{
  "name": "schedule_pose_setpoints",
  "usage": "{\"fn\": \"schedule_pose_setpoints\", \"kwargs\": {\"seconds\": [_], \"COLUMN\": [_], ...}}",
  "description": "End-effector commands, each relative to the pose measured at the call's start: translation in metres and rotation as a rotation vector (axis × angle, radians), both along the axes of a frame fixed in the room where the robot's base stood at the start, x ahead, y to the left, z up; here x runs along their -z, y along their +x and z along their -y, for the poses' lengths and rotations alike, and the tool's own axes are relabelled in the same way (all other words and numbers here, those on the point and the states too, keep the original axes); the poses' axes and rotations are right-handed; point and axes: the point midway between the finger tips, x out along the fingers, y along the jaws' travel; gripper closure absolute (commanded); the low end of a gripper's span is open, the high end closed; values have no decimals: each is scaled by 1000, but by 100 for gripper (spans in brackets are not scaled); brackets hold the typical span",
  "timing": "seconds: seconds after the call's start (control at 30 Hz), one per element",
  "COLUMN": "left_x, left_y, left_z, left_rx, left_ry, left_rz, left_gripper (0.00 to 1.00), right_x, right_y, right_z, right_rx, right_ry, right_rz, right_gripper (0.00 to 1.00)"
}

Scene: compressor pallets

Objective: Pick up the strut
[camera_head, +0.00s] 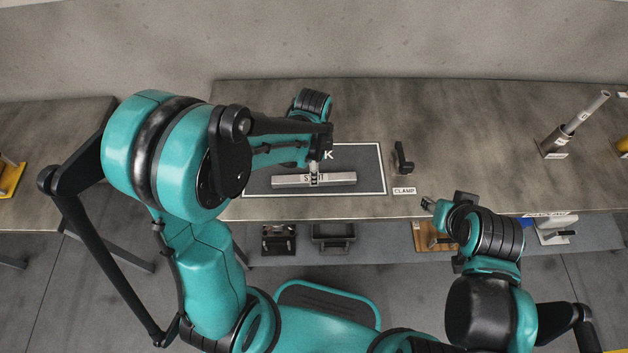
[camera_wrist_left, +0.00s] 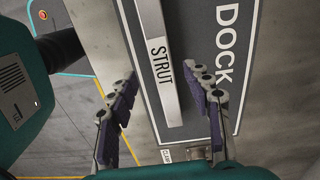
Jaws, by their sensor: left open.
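The strut (camera_head: 338,179) is a light grey bar lying flat on the dark dock mat (camera_head: 370,165), on the table. In the left wrist view the strut (camera_wrist_left: 153,62) runs up the picture with its "STRUT" label visible. My left gripper (camera_head: 315,176) is over the strut's labelled middle and hides part of it. In the wrist view its two purple-padded fingers (camera_wrist_left: 168,105) are spread on either side of the strut, apart from it. My right gripper (camera_head: 428,204) is at the table's front edge, away from the strut; its finger opening is too small to judge.
A black clamp (camera_head: 403,160) stands right of the mat, with a CLAMP label in front. A grey tube in a holder (camera_head: 556,143) stands at the far right of the table. Dark bins (camera_head: 333,236) sit on a lower shelf below the front edge.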

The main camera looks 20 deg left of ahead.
Motion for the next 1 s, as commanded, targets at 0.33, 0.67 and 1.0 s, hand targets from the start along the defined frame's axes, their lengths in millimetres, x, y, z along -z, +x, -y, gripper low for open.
{"fn": "schedule_pose_setpoints", "kwargs": {"seconds": [0.33, 0.67, 1.0], "left_x": [43, 41, 40], "left_y": [3, 3, 3], "left_z": [1, 1, 1], "left_rx": [-1, -2, -2], "left_ry": [1, 1, 1], "left_rz": [2, 2, 2], "left_gripper": [50, 98, 100], "right_x": [22, 21, 20], "right_y": [0, 0, 0], "right_z": [0, 0, 0], "right_rx": [0, 0, 0], "right_ry": [0, 0, 0], "right_rz": [0, 0, 0], "right_gripper": [60, 60, 60]}}
